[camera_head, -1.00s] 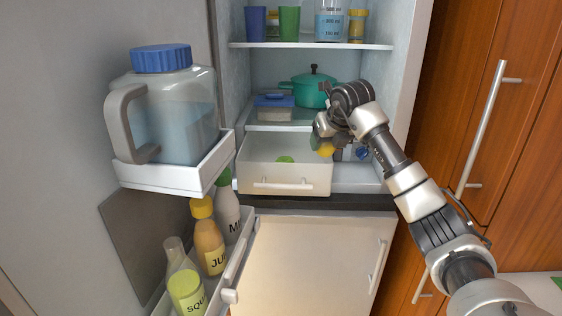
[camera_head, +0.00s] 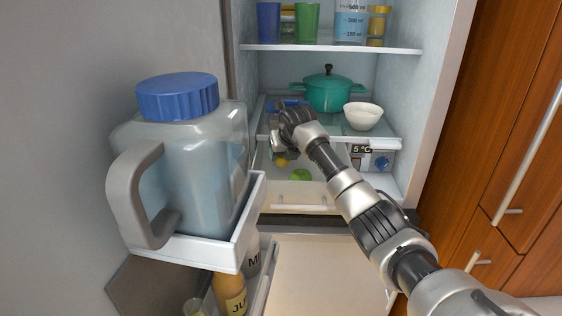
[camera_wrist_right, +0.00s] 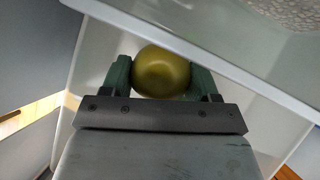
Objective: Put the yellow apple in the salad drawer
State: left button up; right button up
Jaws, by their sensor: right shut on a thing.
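The yellow apple (camera_head: 282,161) is in my right gripper (camera_head: 281,155), inside or just over the left part of the open salad drawer (camera_head: 300,198). In the right wrist view the apple (camera_wrist_right: 162,72) sits between the two green fingers of the right gripper (camera_wrist_right: 161,78), which are shut on it. The drawer's pale interior lies below it; I cannot tell whether the apple touches the drawer floor. A green round item (camera_head: 300,175) lies in the drawer, to the right of the apple. My left gripper is not in view.
A glass shelf (camera_head: 345,130) is right above the drawer, carrying a teal pot (camera_head: 330,92), a white bowl (camera_head: 363,116) and a mostly hidden blue-lidded box. A water jug (camera_head: 195,160) and bottles stand in the fridge door at left.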

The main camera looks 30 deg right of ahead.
aim_at(281, 165)
jog(key=shift+w+a+f, duration=0.25)
jog(key=shift+w+f, duration=0.1)
jog(key=shift+f, duration=0.25)
notch_tip(281, 165, down, 3)
jog(key=shift+f+p, duration=0.1)
jog(key=shift+p, duration=0.7)
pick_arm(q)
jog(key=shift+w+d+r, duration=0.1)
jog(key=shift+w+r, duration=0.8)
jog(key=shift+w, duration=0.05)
pick_arm(e)
jog(key=shift+f, duration=0.2)
jog(key=o, duration=1.1)
jog(key=shift+c, duration=0.2)
jog(key=shift+r, duration=0.2)
pick_arm(q)
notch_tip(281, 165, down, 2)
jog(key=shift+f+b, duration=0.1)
jog(key=shift+b, duration=1.05)
pick_arm(e)
jog(key=v, duration=1.2)
